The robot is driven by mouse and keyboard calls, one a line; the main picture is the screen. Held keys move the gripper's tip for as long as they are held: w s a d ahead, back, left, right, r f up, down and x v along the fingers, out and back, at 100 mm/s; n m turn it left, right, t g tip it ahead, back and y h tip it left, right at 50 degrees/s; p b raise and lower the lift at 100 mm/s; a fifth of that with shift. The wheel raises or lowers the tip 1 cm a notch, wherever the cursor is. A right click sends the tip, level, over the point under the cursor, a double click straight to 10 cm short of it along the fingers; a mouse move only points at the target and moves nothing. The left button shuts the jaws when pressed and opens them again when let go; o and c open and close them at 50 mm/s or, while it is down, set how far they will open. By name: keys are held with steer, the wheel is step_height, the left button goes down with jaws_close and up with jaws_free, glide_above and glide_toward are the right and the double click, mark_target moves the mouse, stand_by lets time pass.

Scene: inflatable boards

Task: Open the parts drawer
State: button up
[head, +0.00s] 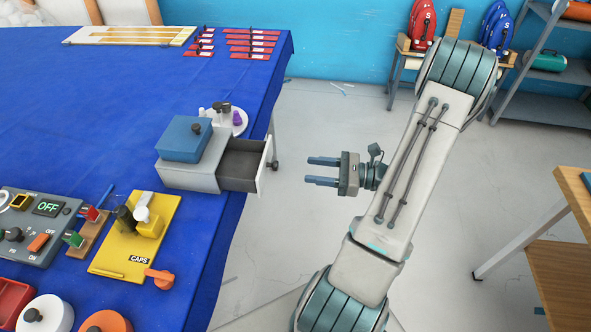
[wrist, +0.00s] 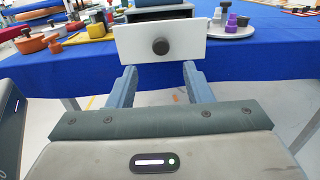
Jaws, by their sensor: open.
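The parts drawer (head: 242,163) is a dark tray with a white front, pulled out of a small grey cabinet (head: 190,177) at the right edge of the blue table. Its inside shows and looks empty in the head view. In the wrist view the white drawer front (wrist: 135,45) faces me with a round dark knob (wrist: 160,46). My gripper (head: 308,171) is open and empty, to the right of the drawer front and apart from the knob. In the wrist view its two fingers (wrist: 160,78) point toward the front, below the knob in the picture.
A blue box with a knob (head: 184,139) sits on the cabinet. A white plate with small parts (head: 238,122) stands behind the drawer. A yellow caps board (head: 135,235) and a grey control panel (head: 35,225) lie nearer. Floor right of the table is clear around my gripper.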

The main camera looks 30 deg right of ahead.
steer(key=shift+b+v, duration=0.3)
steer(key=shift+v, duration=2.05)
steer(key=s+a+r+n+g+h, duration=0.3)
steer(key=a+r+n+h, duration=0.4)
steer(key=n, duration=0.5)
steer(key=s+a+r+n+g+h, duration=0.4)
steer(key=a+r+n+h, duration=0.3)
steer(key=a+n, duration=0.5)
steer(key=shift+a+n+h, duration=0.2)
steer(key=shift+n+h, duration=0.1)
steer(key=shift+n, duration=0.4)
steer(key=shift+c, duration=1.1)
steer(key=shift+g, duration=0.3)
